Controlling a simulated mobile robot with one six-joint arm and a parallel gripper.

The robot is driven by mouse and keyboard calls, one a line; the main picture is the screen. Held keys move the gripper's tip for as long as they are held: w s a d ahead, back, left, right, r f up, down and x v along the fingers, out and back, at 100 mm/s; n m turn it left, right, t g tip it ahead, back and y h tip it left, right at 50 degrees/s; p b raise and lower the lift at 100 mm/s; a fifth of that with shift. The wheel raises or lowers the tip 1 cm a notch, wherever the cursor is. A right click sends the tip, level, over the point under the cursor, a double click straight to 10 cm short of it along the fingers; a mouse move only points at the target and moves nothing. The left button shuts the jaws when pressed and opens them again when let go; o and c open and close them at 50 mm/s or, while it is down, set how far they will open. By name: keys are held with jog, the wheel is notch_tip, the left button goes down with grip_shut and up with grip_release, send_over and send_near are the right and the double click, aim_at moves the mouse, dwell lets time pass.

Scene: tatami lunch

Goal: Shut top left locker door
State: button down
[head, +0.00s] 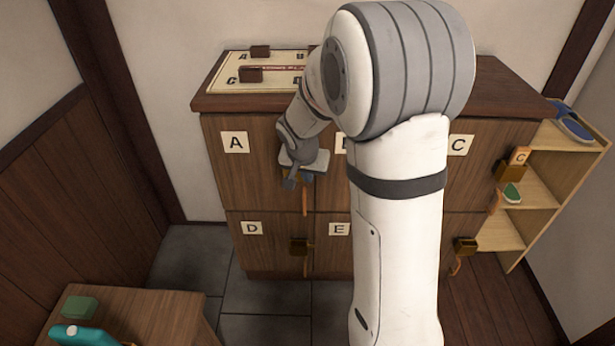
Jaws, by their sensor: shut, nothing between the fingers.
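The top left locker door (236,175), labelled A, is in the upper left of the wooden locker block in the head view. Its face looks flush with the front of the block. My gripper (289,184) is at the right side of door A, by a brass lock (306,178) with an orange tag hanging below. My gripper is shut with nothing in it. I cannot tell whether its fingertips touch the door or the lock. My arm hides most of the middle column, including part of the door beside A.
Doors D (264,245) and E (334,250) are below. Door C (480,170) is at right, beside a pale shelf (540,180) holding shoes. A board (240,70) with wooden blocks lies on top. A low table (150,315) stands front left. Grey floor between is clear.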

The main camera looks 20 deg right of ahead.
jog(key=s+a+r+n+y+p, duration=0.1)
jog(key=s+a+r+n+p, duration=0.1)
jog(key=s+r+p, duration=0.5)
jog(key=s+a+r+n+g+y+p, duration=0.1)
jog(key=s+r+n+p, duration=0.3)
jog(key=s+r, duration=1.2)
jog(key=s+a+p, duration=0.1)
jog(key=s+p, duration=0.2)
jog(key=shift+s+r+p, duration=0.2)
jog(key=shift+r+p, duration=0.05)
jog(key=shift+p, duration=0.15)
